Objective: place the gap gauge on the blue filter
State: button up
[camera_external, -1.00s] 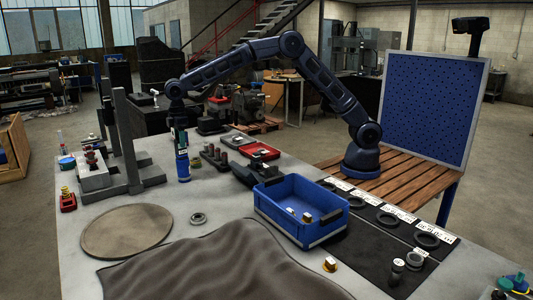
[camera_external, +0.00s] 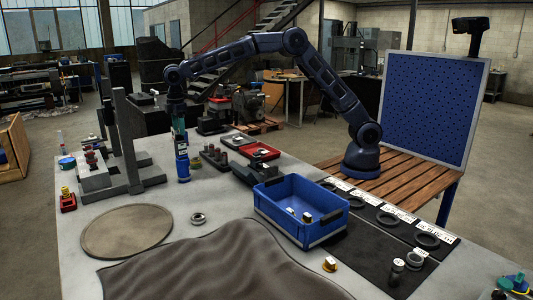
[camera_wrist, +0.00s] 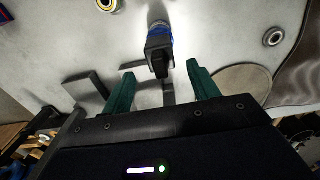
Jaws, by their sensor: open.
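The blue filter (camera_external: 183,168) stands upright on the grey bench, left of centre in the external view. In the wrist view only part of its blue body (camera_wrist: 157,27) shows behind a dark block. That dark block, which looks like the gap gauge (camera_wrist: 159,54), appears to rest on top of the filter. It also shows in the external view (camera_external: 181,148) as a dark and pale piece on the filter. My gripper (camera_wrist: 160,68) is open, its green fingers apart on either side of the block in the wrist view. In the external view my gripper (camera_external: 179,130) is just above it.
A grey metal stand (camera_external: 125,150) rises close to the left of the filter. Right of it are a tray of dark pegs (camera_external: 215,156), a red tray (camera_external: 260,151) and a blue bin (camera_external: 300,215). A round mat (camera_external: 127,230) and a metal ring (camera_external: 198,219) lie in front.

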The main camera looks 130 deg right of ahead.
notch_tip(320, 180, up, 6)
jog(key=shift+a+r, duration=0.15)
jog(key=shift+r, duration=0.15)
jog(key=s+a+r+t, duration=0.1)
jog(key=s+a+r, duration=0.3)
jog(key=s+a, duration=0.35)
jog(key=s+a+r+h, duration=0.1)
jog(key=s+a+r, duration=0.4)
jog(key=s+a, duration=0.3)
jog(key=s+a+r+t, duration=0.1)
jog(key=s+a+r, duration=0.4)
jog(key=a, duration=0.4)
jog(key=s+a+f+t, duration=0.1)
jog(key=s+a+f, duration=0.2)
jog(key=s, duration=0.8)
jog(key=s+a+f, duration=0.4)
jog(key=s, duration=0.6)
jog(key=s+a+f+t+y, duration=0.1)
jog(key=s+a+f, duration=0.3)
jog(key=s, duration=0.7)
jog(key=shift+s+a+t, duration=0.15)
jog(key=shift+s+t, duration=0.15)
jog(key=shift+f, duration=0.1)
